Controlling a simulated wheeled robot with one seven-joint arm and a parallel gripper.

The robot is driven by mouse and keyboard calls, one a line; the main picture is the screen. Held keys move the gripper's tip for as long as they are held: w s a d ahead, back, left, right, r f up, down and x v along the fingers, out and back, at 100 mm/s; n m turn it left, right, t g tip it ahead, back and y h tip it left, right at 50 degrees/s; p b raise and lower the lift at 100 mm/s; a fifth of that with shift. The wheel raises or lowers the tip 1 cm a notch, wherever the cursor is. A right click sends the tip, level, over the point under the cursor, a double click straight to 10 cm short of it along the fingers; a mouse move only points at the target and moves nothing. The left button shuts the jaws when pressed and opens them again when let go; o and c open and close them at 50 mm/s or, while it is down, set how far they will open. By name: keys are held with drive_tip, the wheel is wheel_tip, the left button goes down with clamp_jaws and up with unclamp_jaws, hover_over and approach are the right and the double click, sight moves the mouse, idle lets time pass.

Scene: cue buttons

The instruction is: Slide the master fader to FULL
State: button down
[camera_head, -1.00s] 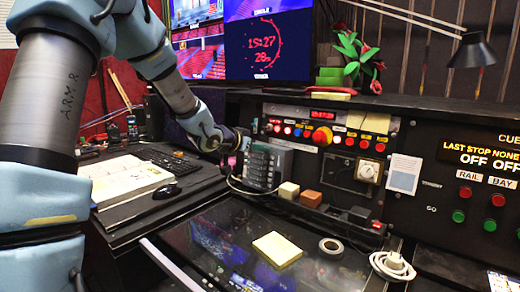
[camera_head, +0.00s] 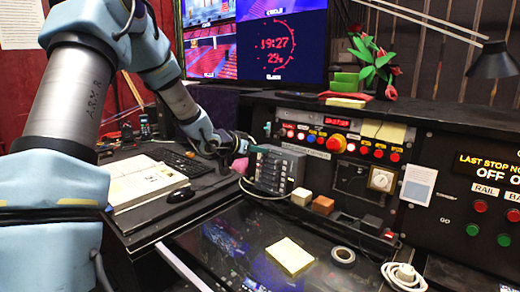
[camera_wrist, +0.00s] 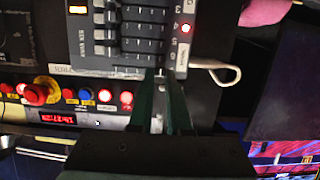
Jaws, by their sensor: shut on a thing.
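The grey fader box (camera_head: 275,169) stands on the desk below the console panel, with rows of dark slider slots on its face. It fills the upper middle of the wrist view (camera_wrist: 100,40). My gripper (camera_head: 246,149) is at its upper left corner in the head view. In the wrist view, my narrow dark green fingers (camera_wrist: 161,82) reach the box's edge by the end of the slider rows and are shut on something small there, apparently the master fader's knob. The fingers hide the knob, so its exact position cannot be read.
A white cable (camera_wrist: 222,70) loops beside the box. A red mushroom button (camera_head: 336,143) and small lit buttons line the panel behind. A keyboard (camera_head: 175,163) lies to the left.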

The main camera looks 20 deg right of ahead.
drive_tip(key=c, duration=0.8)
unclamp_jaws()
drive_tip(key=shift+w+a, duration=0.1)
drive_tip(key=shift+w, duration=0.05)
drive_tip(key=shift+c, duration=0.2)
drive_tip(key=b+v, duration=0.1)
drive_tip(key=v, duration=0.9)
drive_tip(key=shift+s+a, duration=0.25)
drive_tip(key=shift+a, duration=0.1)
drive_tip(key=shift+r, duration=0.1)
drive_tip(key=s+a+f+n+t+y, duration=0.1)
drive_tip(key=a+f+n+y, duration=0.25)
drive_tip(key=a, duration=0.45)
drive_tip(key=a+f+n+t+y, duration=0.1)
drive_tip(key=a+f+n+y, duration=0.2)
drive_tip(key=a+y, duration=0.35)
drive_tip(key=s+a+f+n+g+y, duration=0.1)
drive_tip(key=s+a+f+n+g, duration=0.1)
drive_tip(key=s+a, duration=0.4)
drive_tip(key=s+a+f+n+g, duration=0.3)
drive_tip(key=s+a, duration=0.4)
drive_tip(key=s, duration=0.5)
drive_tip(key=shift+s+g+y, duration=0.25)
drive_tip(key=shift+g+y, duration=0.15)
drive_tip(key=shift+g, duration=0.3)
